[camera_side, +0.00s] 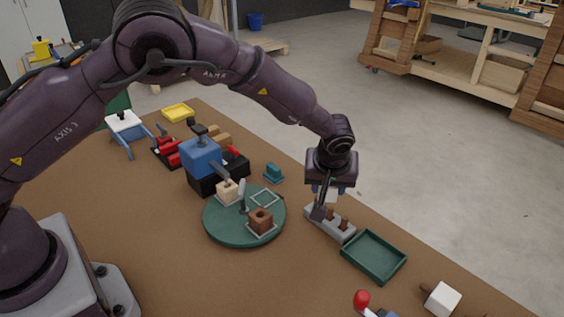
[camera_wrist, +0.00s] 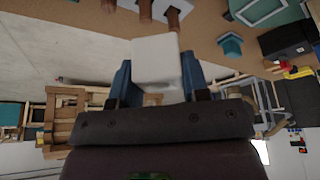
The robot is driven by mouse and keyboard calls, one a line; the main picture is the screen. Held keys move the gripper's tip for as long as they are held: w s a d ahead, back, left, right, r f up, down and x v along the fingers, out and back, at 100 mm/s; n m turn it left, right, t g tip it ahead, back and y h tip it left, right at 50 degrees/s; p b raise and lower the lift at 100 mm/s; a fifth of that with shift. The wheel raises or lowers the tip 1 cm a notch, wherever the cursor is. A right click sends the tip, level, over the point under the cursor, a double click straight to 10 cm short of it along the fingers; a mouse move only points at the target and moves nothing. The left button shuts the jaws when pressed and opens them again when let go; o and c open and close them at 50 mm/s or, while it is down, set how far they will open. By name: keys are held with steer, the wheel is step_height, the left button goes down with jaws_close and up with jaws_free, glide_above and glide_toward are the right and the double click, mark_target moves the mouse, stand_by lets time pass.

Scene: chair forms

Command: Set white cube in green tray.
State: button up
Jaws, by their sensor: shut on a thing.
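A white cube (camera_wrist: 156,62) sits between the two blue fingers of my gripper (camera_wrist: 155,78) in the wrist view, and the fingers are shut on it. In the side view my gripper (camera_side: 328,192) hangs over a grey rack with brown pegs, and the cube is mostly hidden there. The green tray (camera_side: 373,257) is a shallow rectangle, empty, on the table to the right of and nearer than my gripper.
The grey rack (camera_side: 331,226) stands just left of the tray. A green turntable (camera_side: 218,233) carries a cream block and a brown block. A white block with a brown handle (camera_side: 441,299) lies at the lower right, near a red-ended thing (camera_side: 361,299).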

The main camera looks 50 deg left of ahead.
mark_target(377, 252)
steer(key=w+d+f+m+t+h, duration=0.1)
steer(key=d+f+m+h, duration=0.15)
steer(key=d+m, duration=0.8)
steer(key=shift+w+d+f+n+h, duration=0.1)
steer(key=shift+d+f+n, duration=0.3)
steer(key=shift+f, duration=0.45)
steer(key=shift+s+d+f+n+h, duration=0.1)
steer(key=shift+d+f+n, duration=0.3)
steer(key=shift+f, duration=0.5)
steer(key=shift+w+d+f+n+h, duration=0.1)
steer(key=shift+d+f+n, duration=0.3)
steer(key=shift+f, duration=0.45)
steer(key=shift+f, duration=0.6)
steer(key=o, duration=1.4)
steer(key=shift+o, duration=0.2)
steer(key=shift+r, duration=3)
